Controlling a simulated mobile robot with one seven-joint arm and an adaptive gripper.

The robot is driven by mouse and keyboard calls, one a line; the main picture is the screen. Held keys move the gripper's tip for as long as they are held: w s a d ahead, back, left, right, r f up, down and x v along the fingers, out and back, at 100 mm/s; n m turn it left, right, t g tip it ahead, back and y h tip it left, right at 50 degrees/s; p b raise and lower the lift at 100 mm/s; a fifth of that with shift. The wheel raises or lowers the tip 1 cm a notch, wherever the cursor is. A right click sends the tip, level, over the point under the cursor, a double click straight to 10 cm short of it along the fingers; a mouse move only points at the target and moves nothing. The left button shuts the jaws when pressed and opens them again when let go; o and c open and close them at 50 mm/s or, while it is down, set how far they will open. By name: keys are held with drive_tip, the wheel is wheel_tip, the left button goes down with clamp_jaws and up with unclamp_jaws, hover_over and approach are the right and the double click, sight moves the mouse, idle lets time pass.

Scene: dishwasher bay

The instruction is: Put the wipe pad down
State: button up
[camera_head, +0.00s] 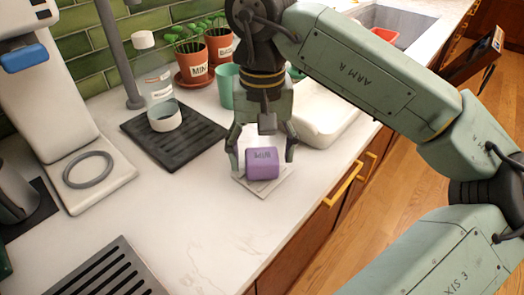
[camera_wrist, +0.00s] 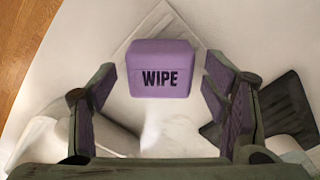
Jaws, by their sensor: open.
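The wipe pad (camera_head: 262,164) is a purple block marked WIPE. It rests on a thin pale square mat (camera_head: 281,187) on the counter. In the wrist view the wipe pad (camera_wrist: 160,68) lies at upper centre, with the mat's edge (camera_wrist: 135,30) showing behind it. My gripper (camera_head: 263,158) is open, with one finger to each side of the pad in the head view. In the wrist view my gripper (camera_wrist: 165,90) has its two fingers well apart, with visible gaps between them and the pad.
A white rounded tub (camera_head: 325,122) stands behind my gripper. A black drying mat (camera_head: 172,135) holding a small round dish is to the left. Potted herbs (camera_head: 193,65) and a green cup (camera_head: 228,86) stand at the back.

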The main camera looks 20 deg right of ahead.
sight(262, 155)
wheel_tip(262, 155, up, 11)
drive_tip(key=p, duration=0.6)
